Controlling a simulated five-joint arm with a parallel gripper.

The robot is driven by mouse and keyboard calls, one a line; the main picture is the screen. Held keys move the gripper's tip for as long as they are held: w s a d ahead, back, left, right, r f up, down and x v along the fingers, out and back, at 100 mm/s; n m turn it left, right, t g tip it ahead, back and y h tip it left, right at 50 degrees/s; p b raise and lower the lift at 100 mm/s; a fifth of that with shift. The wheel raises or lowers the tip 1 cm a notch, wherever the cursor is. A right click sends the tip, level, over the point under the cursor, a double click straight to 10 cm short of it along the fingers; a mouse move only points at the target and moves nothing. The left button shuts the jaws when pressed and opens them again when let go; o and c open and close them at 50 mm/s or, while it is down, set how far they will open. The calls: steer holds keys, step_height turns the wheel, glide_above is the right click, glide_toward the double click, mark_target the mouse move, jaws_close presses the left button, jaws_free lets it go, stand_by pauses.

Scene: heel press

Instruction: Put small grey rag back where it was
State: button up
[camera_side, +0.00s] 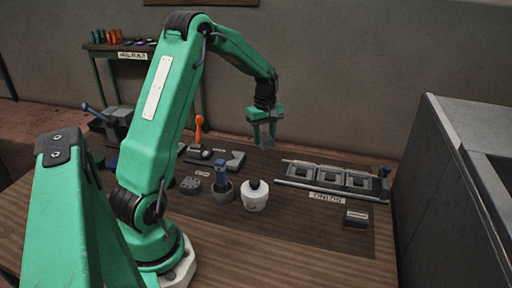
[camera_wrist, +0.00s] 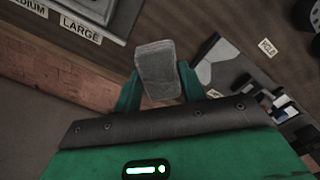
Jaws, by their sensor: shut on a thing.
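My gripper (camera_side: 265,126) is raised above the far part of the workbench, pointing down. It is shut on the small grey rag (camera_wrist: 155,62), which looks like a flat grey rectangle with rounded corners. In the wrist view the green fingers of my gripper (camera_wrist: 158,80) sit on either side of the rag. In the side view the rag (camera_side: 266,141) hangs below the fingers, clear of the bench, and is hard to separate from the fingertips.
A grey tray (camera_side: 282,179) with three compartments lies at right. A white pot (camera_side: 255,200), a cup with a blue-handled tool (camera_side: 222,187) and an orange-handled device (camera_side: 198,134) stand on the bench. A dark block (camera_side: 356,217) lies front right, near a grey cabinet (camera_side: 440,200).

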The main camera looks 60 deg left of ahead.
steer(key=s+d+r+m, duration=0.1)
steer(key=d+m, duration=0.1)
steer(key=d, duration=0.8)
steer(key=s+d+r+m, duration=0.1)
steer(key=d+r+m, duration=0.15)
steer(key=d, duration=0.75)
steer(key=s+d+m, duration=0.4)
steer(key=s+d, duration=0.4)
steer(key=d, duration=0.5)
steer(key=w+a+f, duration=0.1)
steer(key=a+f, duration=0.1)
steer(key=a, duration=0.1)
steer(key=w+a+f, duration=0.2)
steer(key=a+f, duration=0.1)
steer(key=w+a+f, duration=0.2)
steer(key=a, duration=0.2)
steer(key=shift+w+a+f, duration=0.1)
steer(key=shift+f, duration=0.1)
steer(key=shift+f, duration=0.1)
steer(key=shift+f, duration=1.9)
steer(key=shift+f, duration=0.1)
